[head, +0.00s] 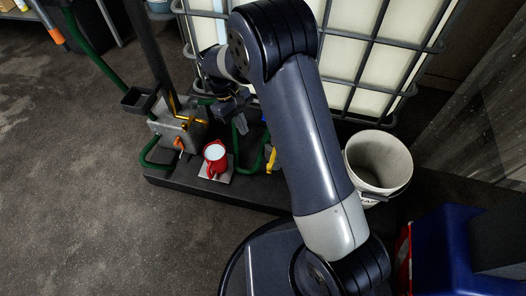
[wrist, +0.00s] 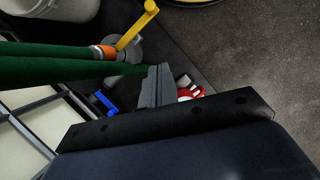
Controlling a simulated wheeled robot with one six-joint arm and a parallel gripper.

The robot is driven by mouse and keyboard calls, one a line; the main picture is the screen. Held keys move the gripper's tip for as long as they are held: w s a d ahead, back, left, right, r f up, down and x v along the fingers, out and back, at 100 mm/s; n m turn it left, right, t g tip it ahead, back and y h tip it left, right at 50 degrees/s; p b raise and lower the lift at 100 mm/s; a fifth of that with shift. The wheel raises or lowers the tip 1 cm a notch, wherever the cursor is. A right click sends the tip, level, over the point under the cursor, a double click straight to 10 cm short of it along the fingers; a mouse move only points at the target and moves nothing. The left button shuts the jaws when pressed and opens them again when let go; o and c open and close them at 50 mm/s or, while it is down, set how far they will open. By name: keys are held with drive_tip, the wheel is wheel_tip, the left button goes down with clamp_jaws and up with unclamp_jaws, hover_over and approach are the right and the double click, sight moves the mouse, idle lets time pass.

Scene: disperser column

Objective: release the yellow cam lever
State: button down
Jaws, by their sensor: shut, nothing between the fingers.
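The yellow cam lever (wrist: 136,27) sticks out from a grey round coupling (wrist: 124,50) at the end of a green hose with an orange band, in the upper part of the wrist view. In the head view the yellow lever (head: 272,159) shows small beside my forearm, which hides part of the area. My gripper (wrist: 157,84) is shut and empty, its fingertips below the coupling in the picture and apart from the lever. In the head view my gripper (head: 237,106) is dark and small, in front of the caged tank.
Green hoses (wrist: 60,60) cross beside my fingers. A blue part (wrist: 106,102) sits near them. The caged white tank (head: 350,55) is behind, a white bucket (head: 377,160) at right. Floor at left is clear.

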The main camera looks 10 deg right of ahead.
drive_tip(key=shift+f, duration=0.1)
drive_tip(key=b, duration=0.5)
approach(273, 156)
drive_tip(key=s+a+f, duration=0.1)
drive_tip(key=s+f, duration=0.4)
drive_tip(key=shift+a, duration=0.2)
drive_tip(key=shift+s, duration=0.1)
